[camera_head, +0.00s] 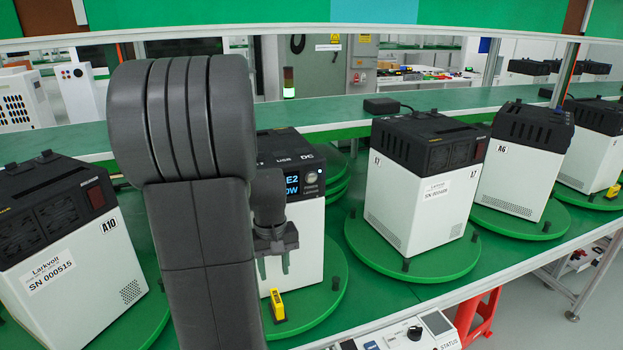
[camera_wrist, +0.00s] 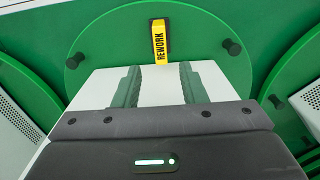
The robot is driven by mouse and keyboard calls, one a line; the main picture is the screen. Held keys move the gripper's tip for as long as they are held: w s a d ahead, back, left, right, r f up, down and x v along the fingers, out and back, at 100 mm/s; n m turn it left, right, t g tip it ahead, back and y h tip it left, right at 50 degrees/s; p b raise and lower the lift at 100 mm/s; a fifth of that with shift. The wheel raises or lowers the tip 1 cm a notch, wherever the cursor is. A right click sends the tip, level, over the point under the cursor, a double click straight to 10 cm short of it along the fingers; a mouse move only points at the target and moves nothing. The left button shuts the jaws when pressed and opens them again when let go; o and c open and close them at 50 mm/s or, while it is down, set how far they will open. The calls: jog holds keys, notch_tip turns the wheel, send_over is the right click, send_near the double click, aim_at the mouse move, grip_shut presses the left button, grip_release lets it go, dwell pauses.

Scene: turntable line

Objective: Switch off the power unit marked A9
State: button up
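No A9 mark is readable in either view. A white power unit with a black top (camera_head: 305,240) stands on a green turntable behind my arm. Its lit display shows part of a reading ending in E2 and W, with a round button (camera_head: 311,178) to the right. My arm hides its left part and any mark there. My gripper (camera_head: 273,272) is in front of this unit's white face, pointing down, fingers apart and nothing between them. In the wrist view the open fingers of my gripper (camera_wrist: 160,75) show over a white surface. I cannot tell whether they touch it.
A yellow REWORK block (camera_head: 277,304) stands on the same turntable; it also shows in the wrist view (camera_wrist: 160,42). Unit A10 (camera_head: 85,255) is at left; units A7 (camera_head: 411,200) and A6 (camera_head: 515,180) are at right. A status box (camera_head: 415,333) is at the front edge.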

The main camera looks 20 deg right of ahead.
grip_shut()
dwell(1.5)
